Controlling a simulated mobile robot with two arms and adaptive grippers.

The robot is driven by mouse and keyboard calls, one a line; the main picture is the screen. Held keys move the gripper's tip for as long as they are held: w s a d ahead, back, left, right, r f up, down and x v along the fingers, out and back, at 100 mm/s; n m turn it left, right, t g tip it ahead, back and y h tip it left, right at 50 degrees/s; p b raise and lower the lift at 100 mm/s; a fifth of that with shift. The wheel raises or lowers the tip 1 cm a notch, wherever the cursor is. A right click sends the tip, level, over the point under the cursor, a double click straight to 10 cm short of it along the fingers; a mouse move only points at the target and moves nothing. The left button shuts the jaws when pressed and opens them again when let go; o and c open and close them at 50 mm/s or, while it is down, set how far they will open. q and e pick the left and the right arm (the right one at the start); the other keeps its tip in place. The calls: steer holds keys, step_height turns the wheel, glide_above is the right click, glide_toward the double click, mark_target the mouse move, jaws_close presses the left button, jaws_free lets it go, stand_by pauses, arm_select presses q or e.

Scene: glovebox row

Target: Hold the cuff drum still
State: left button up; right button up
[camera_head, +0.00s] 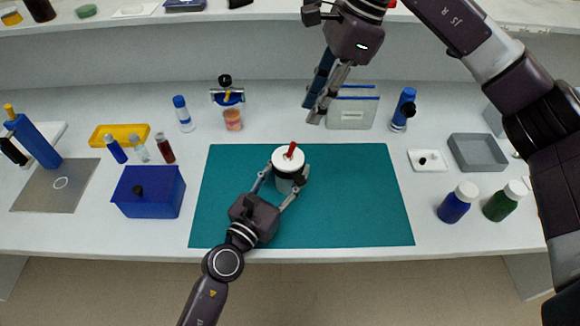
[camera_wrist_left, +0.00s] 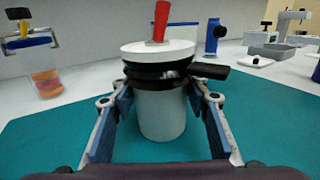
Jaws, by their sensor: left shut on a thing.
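The cuff drum (camera_head: 287,163) stands upright on the teal mat (camera_head: 350,205). It has a white lid, a red peg on top and a dark band under the lid. It also shows in the left wrist view (camera_wrist_left: 160,112), with a black handle sticking out to the right. My left gripper (camera_head: 281,182) is shut on the drum, with one finger on each side of its white body below the band. My right gripper (camera_head: 312,111) hangs above the back of the bench, apart from the drum. Its fingers are seen side-on, so their opening is unclear.
A blue box (camera_head: 150,191) and a yellow tray (camera_head: 119,134) stand left of the mat. A clear bin (camera_head: 351,112) stands behind the mat. A grey tray (camera_head: 478,153), a blue bottle (camera_head: 457,203) and a green bottle (camera_head: 504,202) are at right. The mat around the drum is clear.

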steer(key=shift+s+d+f+y, duration=0.15)
steer(key=shift+f+y, duration=0.15)
steer(key=shift+f, duration=0.2)
steer(key=c, duration=0.5)
steer(key=d+f+y, duration=0.1)
steer(key=d+f+m+g+y, duration=0.1)
steer(key=d+y, duration=0.1)
steer(key=d+f+y, duration=0.1)
steer(key=f, duration=0.1)
steer(key=shift+s+d+m+y, duration=0.15)
steer(key=shift+s+m+y, duration=0.15)
jaws_close()
steer(key=d+f+m+t+y, duration=0.1)
steer(key=d+f+m+y, duration=0.1)
steer(key=d, duration=0.6)
steer(key=shift+s+f+m+y, duration=0.2)
steer(key=shift+m+y, duration=0.1)
steer(key=shift+y, duration=0.5)
